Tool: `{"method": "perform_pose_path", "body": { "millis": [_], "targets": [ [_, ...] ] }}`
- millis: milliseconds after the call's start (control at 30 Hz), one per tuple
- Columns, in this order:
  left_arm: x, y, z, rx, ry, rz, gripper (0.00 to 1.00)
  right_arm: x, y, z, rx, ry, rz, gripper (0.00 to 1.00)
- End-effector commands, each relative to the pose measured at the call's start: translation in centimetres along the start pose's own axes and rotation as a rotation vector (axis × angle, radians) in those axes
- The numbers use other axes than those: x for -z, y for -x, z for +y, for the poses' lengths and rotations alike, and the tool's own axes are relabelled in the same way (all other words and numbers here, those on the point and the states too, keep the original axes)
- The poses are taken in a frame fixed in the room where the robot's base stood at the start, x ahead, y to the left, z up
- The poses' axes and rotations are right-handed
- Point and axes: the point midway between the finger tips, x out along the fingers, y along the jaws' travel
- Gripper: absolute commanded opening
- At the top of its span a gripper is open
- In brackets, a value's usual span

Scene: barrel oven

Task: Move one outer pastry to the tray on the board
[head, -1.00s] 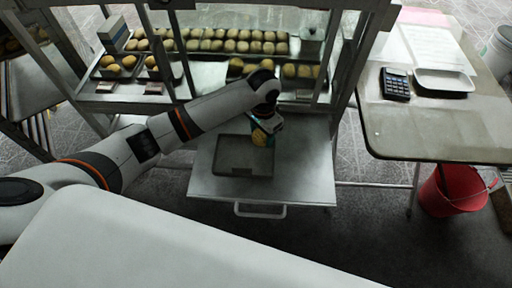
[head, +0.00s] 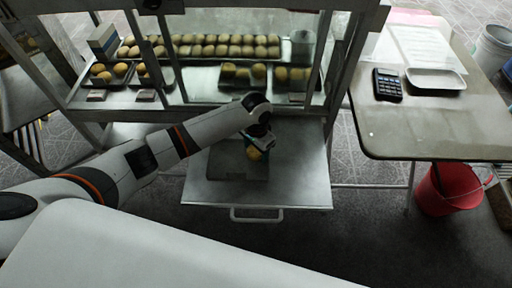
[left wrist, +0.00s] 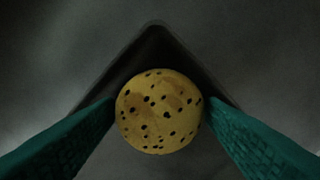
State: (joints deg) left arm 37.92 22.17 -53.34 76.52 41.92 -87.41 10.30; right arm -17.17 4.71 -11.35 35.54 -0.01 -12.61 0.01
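My left gripper (head: 256,148) is shut on a round yellow pastry. The pastry (head: 254,153) is held above the far right part of the dark tray (head: 226,167), which lies on the metal pull-out board (head: 310,180). In the left wrist view the pastry (left wrist: 158,111), with its dark specks, sits between the two green fingers. A corner of the dark tray (left wrist: 154,48) shows behind it. I cannot tell how large the gap between pastry and tray is. My right gripper is not in view.
The glass cabinet behind holds a long tray of pastries (head: 220,45) and several smaller trays. A handle (head: 257,214) is on the board's front edge. On the right, a table (head: 430,135) holds a calculator (head: 388,85) and white tray (head: 436,78). A red bucket (head: 448,190) stands below.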

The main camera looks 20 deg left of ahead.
Motion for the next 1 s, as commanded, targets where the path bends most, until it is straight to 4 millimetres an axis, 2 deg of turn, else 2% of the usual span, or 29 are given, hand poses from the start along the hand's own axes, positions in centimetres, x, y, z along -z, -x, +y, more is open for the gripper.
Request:
{"method": "perform_pose_path", "body": {
  "millis": [233,367,800,1000],
  "targets": [
    [0.0,0.2,0.0,0.0,0.0,-0.001,0.63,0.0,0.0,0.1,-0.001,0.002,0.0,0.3],
    [-0.1,1.3,0.0,0.0,0.0,-0.001,0.63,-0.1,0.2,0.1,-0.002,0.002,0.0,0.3],
    [-0.1,10.2,0.0,0.0,0.0,-0.003,0.63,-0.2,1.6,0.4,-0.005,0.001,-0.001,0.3],
    [-0.1,12.1,0.0,0.001,0.0,0.0,0.63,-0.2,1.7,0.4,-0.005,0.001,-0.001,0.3]
  ]
}}
